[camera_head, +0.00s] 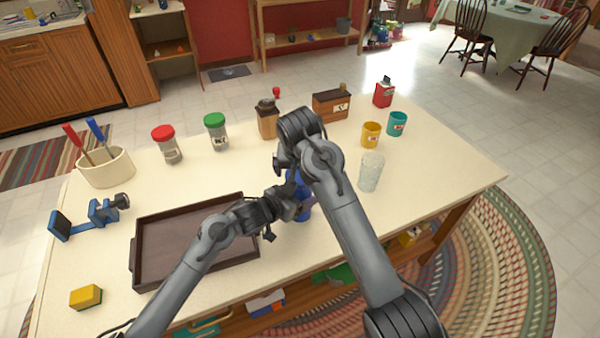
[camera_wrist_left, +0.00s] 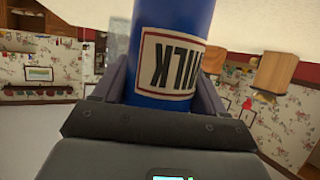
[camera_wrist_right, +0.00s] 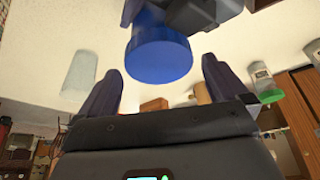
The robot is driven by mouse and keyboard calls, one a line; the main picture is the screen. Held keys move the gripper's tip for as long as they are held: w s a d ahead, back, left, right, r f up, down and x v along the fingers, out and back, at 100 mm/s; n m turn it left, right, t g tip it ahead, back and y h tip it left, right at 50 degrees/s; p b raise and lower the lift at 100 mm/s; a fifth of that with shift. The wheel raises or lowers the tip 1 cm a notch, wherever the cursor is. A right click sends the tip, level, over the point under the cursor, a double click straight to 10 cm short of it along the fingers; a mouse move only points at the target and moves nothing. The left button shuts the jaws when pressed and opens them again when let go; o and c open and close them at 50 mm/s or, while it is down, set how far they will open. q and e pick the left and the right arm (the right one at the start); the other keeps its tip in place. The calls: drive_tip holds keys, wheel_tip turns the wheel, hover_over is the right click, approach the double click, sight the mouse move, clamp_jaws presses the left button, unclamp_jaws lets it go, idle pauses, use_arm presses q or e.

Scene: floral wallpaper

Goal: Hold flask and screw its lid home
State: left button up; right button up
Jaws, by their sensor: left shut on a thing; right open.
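The blue flask (camera_head: 304,209) stands on the table, mostly hidden behind my arms in the head view. In the left wrist view the flask (camera_wrist_left: 180,50) shows a white label reading MILK. My left gripper (camera_head: 296,207) is shut on the flask's side, with a finger on each side of it. My right gripper (camera_head: 290,165) is above the flask. In the right wrist view the round blue top (camera_wrist_right: 158,60) lies ahead of and between the open fingers of my right gripper (camera_wrist_right: 160,85). Whether this top is a separate lid, and how it sits, I cannot tell.
A dark tray (camera_head: 140,250) lies left of the flask. A frosted cup (camera_head: 371,171) stands to the right, with yellow (camera_head: 371,134) and teal (camera_head: 397,123) cups behind it. Jars with red (camera_head: 167,144) and green (camera_head: 216,131) lids stand at the back left.

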drive_tip(key=shift+r, duration=2.65)
drive_tip(key=shift+s+d+f+m+g, duration=0.15)
drive_tip(key=shift+f+m+g, duration=0.25)
drive_tip(key=shift+f, duration=0.7)
drive_tip(key=shift+r, duration=0.1)
drive_tip(key=r, duration=0.3)
drive_tip(key=shift+w, duration=0.35)
drive_tip(key=shift+f, duration=4.05)
